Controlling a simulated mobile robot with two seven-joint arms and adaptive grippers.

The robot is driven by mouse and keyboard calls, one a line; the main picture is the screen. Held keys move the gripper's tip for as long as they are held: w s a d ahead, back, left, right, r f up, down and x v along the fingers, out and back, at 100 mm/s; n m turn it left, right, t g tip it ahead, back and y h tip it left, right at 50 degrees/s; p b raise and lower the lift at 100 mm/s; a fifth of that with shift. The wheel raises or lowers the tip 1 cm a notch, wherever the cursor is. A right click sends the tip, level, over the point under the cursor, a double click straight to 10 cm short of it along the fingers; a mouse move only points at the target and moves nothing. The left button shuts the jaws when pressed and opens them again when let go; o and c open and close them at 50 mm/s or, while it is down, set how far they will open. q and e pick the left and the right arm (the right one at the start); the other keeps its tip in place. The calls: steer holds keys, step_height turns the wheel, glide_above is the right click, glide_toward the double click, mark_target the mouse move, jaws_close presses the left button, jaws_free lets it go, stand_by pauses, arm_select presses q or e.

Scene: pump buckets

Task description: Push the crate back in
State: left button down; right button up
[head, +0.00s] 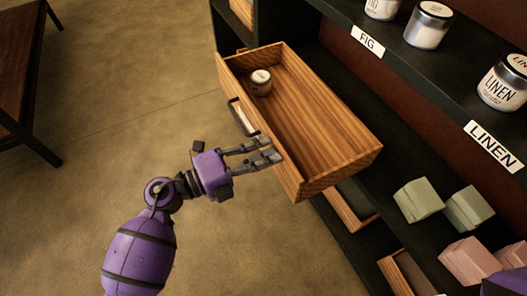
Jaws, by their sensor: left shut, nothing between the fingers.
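The crate (345,150) is an open-topped wooden box in the head view. It juts out of the dark shelf unit at a slant, with a dark handle (243,118) on its front face. My left gripper (272,152) is at the crate's front panel, right of the handle. It is shut with nothing held. Its fingertips overlap the panel in the picture, and I cannot tell whether they touch it. My right gripper is not in view.
The dark shelf (355,75) holds candle jars (428,25) behind FIG and LINEN labels. Green blocks (418,199) and pink blocks (469,260) sit lower right. More wooden crates (345,207) are below. A brown table (15,60) stands far left. The floor between is clear.

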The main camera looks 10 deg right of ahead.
arm_select(q)
steer(key=shift+w+d, duration=0.2)
steer(key=shift+d, duration=0.35)
steer(key=p+x, duration=0.1)
steer(key=x, duration=1.9)
steer(key=shift+d, duration=0.2)
